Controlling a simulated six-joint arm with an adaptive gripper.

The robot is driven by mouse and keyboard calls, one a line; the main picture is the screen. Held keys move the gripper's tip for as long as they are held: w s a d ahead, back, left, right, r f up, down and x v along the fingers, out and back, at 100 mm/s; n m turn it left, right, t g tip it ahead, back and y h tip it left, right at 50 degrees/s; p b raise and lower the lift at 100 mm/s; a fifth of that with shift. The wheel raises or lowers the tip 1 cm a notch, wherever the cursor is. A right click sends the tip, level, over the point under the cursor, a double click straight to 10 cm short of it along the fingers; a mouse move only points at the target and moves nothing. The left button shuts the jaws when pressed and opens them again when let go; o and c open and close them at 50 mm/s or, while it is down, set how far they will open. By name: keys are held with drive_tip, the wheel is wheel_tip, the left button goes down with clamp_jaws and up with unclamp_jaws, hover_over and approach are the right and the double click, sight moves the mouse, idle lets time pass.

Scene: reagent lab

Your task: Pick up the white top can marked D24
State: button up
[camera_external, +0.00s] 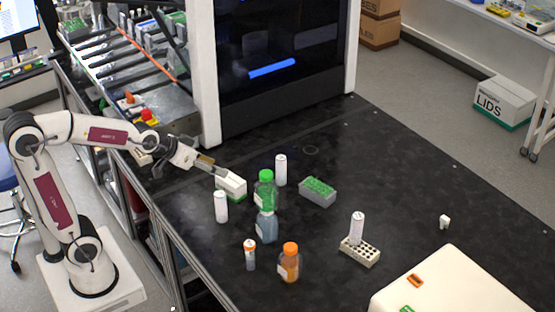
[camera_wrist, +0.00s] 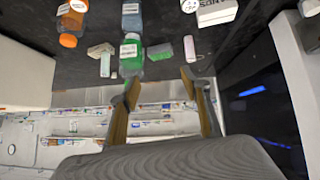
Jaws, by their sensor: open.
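Three white cylindrical cans stand upright in the external view: one left of the green-capped bottle (camera_external: 221,206), one behind that bottle (camera_external: 281,170), and one on a beige rack at the right (camera_external: 357,228). Their markings are too small to read, so I cannot tell which is D24. My gripper (camera_external: 208,164) is above the table's left part, behind the nearest can and apart from it. In the wrist view my gripper (camera_wrist: 160,87) is open with nothing between its fingers. A white can (camera_wrist: 189,48) stands beyond the right finger. A white round top (camera_wrist: 189,5) shows at the upper edge.
A white box (camera_external: 231,184) lies just beyond my gripper. Green-capped (camera_external: 265,190), blue (camera_external: 267,227) and orange (camera_external: 289,264) bottles stand mid-table. A green-topped rack (camera_external: 318,190) and a beige rack (camera_external: 360,252) lie to the right. The far-right table is mostly clear.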

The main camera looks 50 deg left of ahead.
drive_tip(key=w+f+n+t, duration=0.1)
drive_tip(key=w+f+t, duration=0.1)
drive_tip(key=w, duration=0.9)
drive_tip(key=n+t+y, duration=0.2)
drive_tip(key=t+y, duration=0.1)
drive_tip(key=y, duration=0.1)
hover_over(277, 162)
drive_tip(key=s+d, duration=0.5)
drive_tip(key=s, duration=0.2)
wheel_tip(277, 162, down, 10)
drive_tip(key=f, duration=0.1)
drive_tip(key=shift+w+a+f+n+t+y, duration=0.1)
drive_tip(key=shift+w+a+f+t+y, duration=0.15)
drive_tip(key=shift+a+f+y, duration=0.65)
drive_tip(key=shift+w+a+f+n+t+y, duration=0.1)
drive_tip(key=shift+w+f+t+y, duration=0.2)
drive_tip(key=shift+f, duration=1.15)
drive_tip(key=shift+w+a+f+n+t+y, duration=0.1)
drive_tip(key=shift+w+a+f+t+y, duration=0.3)
drive_tip(key=shift+f, duration=0.8)
drive_tip(key=shift+s, duration=0.15)
drive_tip(key=shift+x, duration=1.25)
